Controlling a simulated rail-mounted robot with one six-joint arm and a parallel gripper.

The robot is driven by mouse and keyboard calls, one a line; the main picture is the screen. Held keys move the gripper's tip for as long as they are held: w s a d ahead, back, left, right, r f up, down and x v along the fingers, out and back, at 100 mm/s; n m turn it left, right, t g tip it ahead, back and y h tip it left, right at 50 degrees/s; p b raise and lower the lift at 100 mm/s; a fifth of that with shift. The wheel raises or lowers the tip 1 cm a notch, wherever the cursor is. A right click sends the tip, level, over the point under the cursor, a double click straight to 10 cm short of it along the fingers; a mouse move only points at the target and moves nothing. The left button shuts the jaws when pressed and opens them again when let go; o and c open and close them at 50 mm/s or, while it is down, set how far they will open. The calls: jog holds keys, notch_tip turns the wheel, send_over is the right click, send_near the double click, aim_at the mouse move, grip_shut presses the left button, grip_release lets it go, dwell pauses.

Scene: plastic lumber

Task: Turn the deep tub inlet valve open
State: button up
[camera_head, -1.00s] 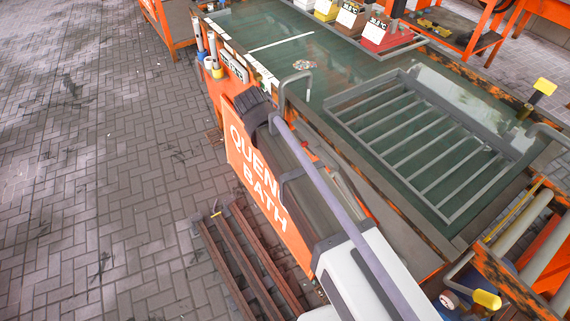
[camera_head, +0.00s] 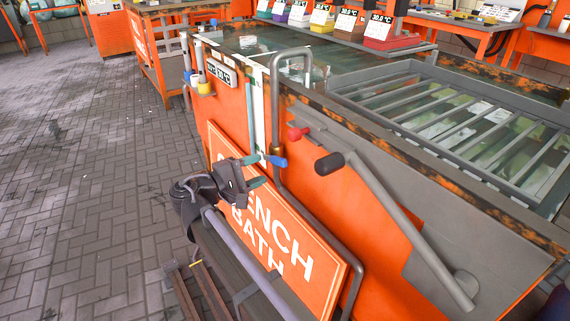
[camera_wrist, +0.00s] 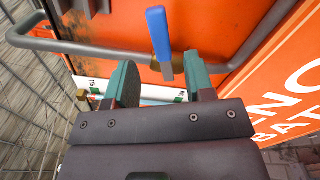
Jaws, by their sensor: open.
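A valve with a blue lever (camera_head: 277,161) sits on a grey pipe (camera_head: 275,120) that rises up the orange tub wall and bends over the rim. In the wrist view the blue lever (camera_wrist: 159,36) points up from a brass body (camera_wrist: 167,66). My gripper (camera_head: 255,171) is beside the valve, to its left in the head view. In the wrist view my gripper (camera_wrist: 160,74) is open, with green fingertips apart. The lever lies roughly between and beyond them; I cannot tell whether anything touches.
A red handle (camera_head: 297,132) and a thick grey bar with a black grip (camera_head: 328,164) are on the tub side to the right. The quench bath sign (camera_head: 285,240) is close below my gripper. A slatted rack (camera_head: 455,115) lies in the tub. Paved floor is free at left.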

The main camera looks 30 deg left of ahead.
aim_at(276, 162)
jog(key=x, duration=0.8)
jog(key=shift+w+d, duration=0.1)
jog(key=shift+w, duration=0.15)
grip_shut()
